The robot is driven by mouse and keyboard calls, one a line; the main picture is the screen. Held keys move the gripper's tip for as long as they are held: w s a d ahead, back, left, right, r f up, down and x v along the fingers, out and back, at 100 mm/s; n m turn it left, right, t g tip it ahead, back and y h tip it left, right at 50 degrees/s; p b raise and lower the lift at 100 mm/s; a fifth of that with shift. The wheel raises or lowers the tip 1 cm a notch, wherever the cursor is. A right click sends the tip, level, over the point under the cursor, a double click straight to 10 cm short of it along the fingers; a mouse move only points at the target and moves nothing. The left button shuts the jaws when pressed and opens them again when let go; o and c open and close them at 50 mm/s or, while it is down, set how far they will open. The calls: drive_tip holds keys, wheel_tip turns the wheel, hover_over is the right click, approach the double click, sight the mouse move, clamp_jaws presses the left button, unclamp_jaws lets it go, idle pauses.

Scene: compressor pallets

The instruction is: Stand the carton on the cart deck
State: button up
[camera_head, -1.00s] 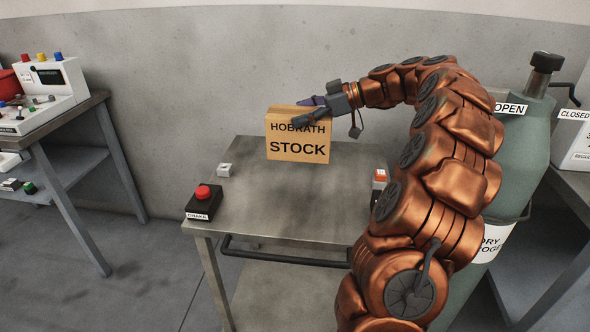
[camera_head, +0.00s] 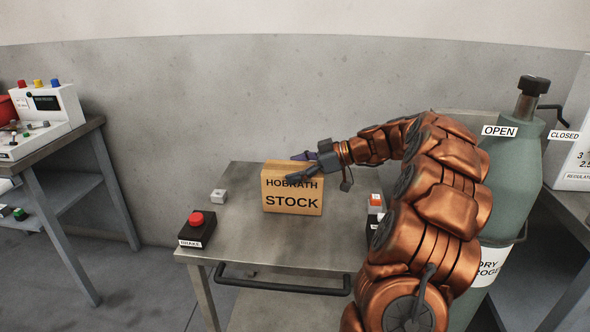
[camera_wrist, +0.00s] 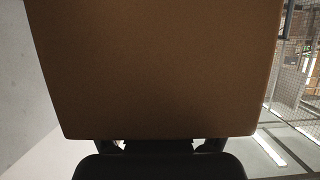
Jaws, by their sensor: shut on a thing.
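The carton (camera_head: 292,201), brown with "HOBRATH STOCK" in black, is upright over the middle of the cart deck (camera_head: 247,238). Its lower edge looks at or very near the deck; I cannot tell whether it touches. My gripper (camera_head: 303,163) is shut on the carton near its top, reaching in from the right. In the wrist view the carton (camera_wrist: 160,70) fills most of the picture and hides the fingertips.
A black brake box with a red button (camera_head: 197,228) sits at the deck's front left corner. A small white block (camera_head: 218,196) is at the left edge, and a red-and-white switch (camera_head: 375,202) at the right. A green gas cylinder (camera_head: 512,190) stands right of the cart.

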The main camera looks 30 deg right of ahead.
drive_tip(key=shift+f, duration=0.1)
drive_tip(key=o, duration=1.6)
drive_tip(key=shift+r, duration=0.2)
drive_tip(key=v, duration=1.2)
drive_tip(key=shift+w, duration=0.1)
